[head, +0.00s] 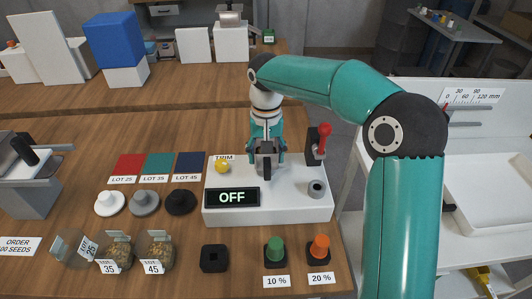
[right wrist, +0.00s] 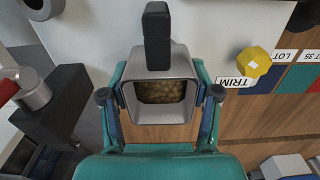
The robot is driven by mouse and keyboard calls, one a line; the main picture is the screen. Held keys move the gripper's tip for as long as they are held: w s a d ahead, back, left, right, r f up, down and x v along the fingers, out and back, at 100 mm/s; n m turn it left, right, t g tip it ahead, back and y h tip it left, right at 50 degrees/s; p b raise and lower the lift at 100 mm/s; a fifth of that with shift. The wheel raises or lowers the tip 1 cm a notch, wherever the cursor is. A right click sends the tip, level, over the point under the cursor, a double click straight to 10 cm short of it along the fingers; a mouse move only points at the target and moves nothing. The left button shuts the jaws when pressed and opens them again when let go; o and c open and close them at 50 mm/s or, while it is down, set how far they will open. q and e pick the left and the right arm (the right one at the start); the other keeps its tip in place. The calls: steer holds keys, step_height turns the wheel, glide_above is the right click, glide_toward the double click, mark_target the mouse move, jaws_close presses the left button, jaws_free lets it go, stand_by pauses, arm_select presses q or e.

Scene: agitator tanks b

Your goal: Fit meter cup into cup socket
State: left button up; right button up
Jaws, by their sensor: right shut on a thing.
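The meter cup (right wrist: 160,98) is a grey square cup with a black handle, with brown seeds inside. My right gripper (head: 266,147) is shut on it, with fingers on both sides in the right wrist view (right wrist: 160,100). The cup is over the back middle part of the white meter (head: 283,208), whose display reads OFF. The cup socket cannot be made out; cup and gripper cover that part of the meter. I cannot tell whether the cup touches the meter. My left gripper is not in view.
The meter carries a yellow trim knob (head: 222,166), a red-topped lever (head: 323,136) and a small grey cylinder (head: 317,188). Seed jars (head: 158,251), coloured lot mats (head: 159,164) and round discs (head: 145,202) lie to the left. Green (head: 276,250) and orange (head: 319,248) weights stand in front.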

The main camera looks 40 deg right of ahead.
steer(key=o, duration=1.4)
